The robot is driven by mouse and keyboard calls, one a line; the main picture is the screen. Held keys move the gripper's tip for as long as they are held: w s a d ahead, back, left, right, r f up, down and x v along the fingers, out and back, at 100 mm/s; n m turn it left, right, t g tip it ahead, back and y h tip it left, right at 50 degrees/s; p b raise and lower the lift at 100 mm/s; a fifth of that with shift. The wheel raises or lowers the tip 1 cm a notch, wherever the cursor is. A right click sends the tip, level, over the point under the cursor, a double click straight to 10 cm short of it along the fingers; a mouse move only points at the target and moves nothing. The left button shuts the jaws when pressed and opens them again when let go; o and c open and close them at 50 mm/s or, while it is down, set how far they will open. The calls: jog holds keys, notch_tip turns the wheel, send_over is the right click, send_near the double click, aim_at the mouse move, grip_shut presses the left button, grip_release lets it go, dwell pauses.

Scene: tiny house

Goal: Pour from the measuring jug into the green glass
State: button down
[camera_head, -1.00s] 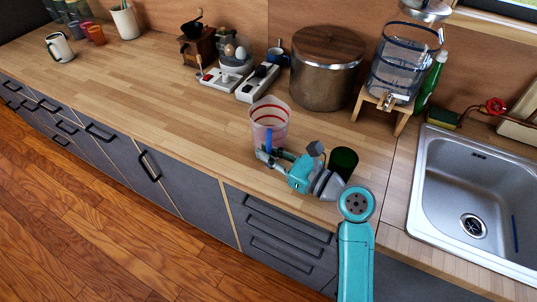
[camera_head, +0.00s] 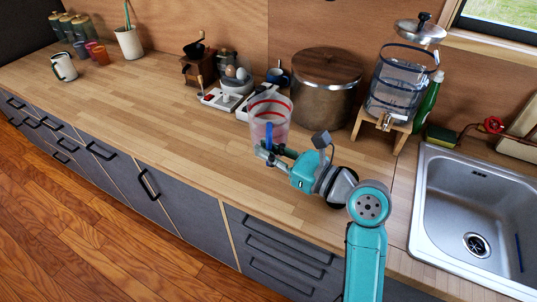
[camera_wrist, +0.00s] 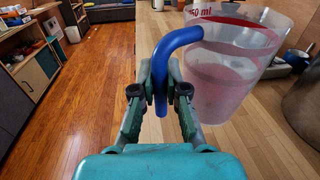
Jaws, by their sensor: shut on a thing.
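The measuring jug (camera_head: 270,113) is clear with red bands and a blue handle. It looks roughly upright and seems to be held a little above the wooden counter. My gripper (camera_head: 270,152) is shut on its handle. In the wrist view the blue handle (camera_wrist: 170,95) lies between the fingers of my gripper (camera_wrist: 160,85), with the jug (camera_wrist: 228,65) to the right. Any liquid inside cannot be told. The green glass is hidden or nearly hidden behind my forearm in the head view and does not show in the wrist view.
A large metal pot with a wooden lid (camera_head: 326,98) stands behind the jug. A water dispenser (camera_head: 399,88) on a wooden stand and a green bottle (camera_head: 428,101) are to its right. The sink (camera_head: 478,200) is at far right. The counter (camera_head: 160,110) left of the jug is clear.

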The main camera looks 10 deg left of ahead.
aim_at(269, 138)
jog(key=shift+r, duration=3.3)
